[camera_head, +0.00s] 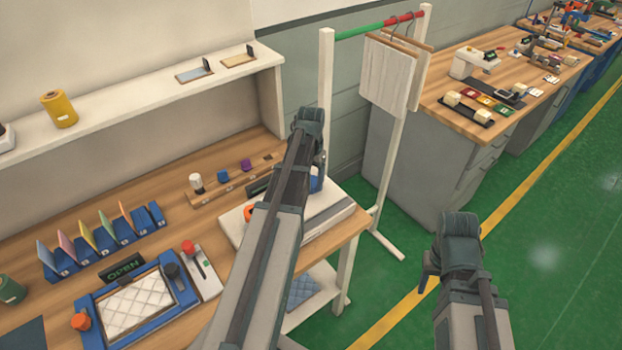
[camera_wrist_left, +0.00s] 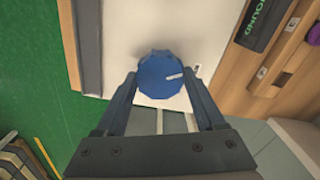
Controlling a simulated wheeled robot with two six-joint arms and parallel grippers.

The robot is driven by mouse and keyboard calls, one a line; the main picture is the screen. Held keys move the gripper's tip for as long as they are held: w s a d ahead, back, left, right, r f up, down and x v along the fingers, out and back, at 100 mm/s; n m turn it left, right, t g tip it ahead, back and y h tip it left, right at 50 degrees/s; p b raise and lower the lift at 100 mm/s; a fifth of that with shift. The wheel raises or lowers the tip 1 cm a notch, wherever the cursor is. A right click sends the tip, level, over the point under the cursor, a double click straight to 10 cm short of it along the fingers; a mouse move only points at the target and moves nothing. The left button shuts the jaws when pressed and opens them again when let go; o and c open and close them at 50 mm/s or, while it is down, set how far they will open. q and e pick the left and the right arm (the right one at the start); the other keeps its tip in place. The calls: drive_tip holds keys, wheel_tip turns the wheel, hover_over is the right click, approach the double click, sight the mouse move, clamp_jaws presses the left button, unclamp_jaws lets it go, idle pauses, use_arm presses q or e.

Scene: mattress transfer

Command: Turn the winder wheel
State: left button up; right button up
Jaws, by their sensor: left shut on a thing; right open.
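The winder wheel is a blue faceted knob with a white pointer mark; in the left wrist view the wheel (camera_wrist_left: 158,75) sits between my left gripper's fingers. My left gripper (camera_wrist_left: 160,82) is shut on it, one finger on each side. The white winder base (camera_head: 325,212) stands on the right end of the wooden table. My right gripper (camera_head: 428,285) is open and empty above the green floor.
A dark sign with green letters (camera_wrist_left: 262,22) lies beside the wheel. A white rack (camera_head: 326,80) with hanging cloth (camera_head: 388,75) stands behind the table's right end. A blue frame with a quilted pad (camera_head: 135,305) and several coloured cards are on the table. Open floor lies right.

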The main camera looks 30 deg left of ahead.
use_arm(q)
drive_tip(key=m, duration=0.4)
drive_tip(key=shift+m, duration=0.4)
drive_tip(key=m, duration=0.8)
drive_tip(key=shift+m, duration=2.1)
drive_tip(key=o, duration=1.4)
drive_tip(key=shift+c, duration=0.2)
drive_tip(key=shift+r, duration=0.1)
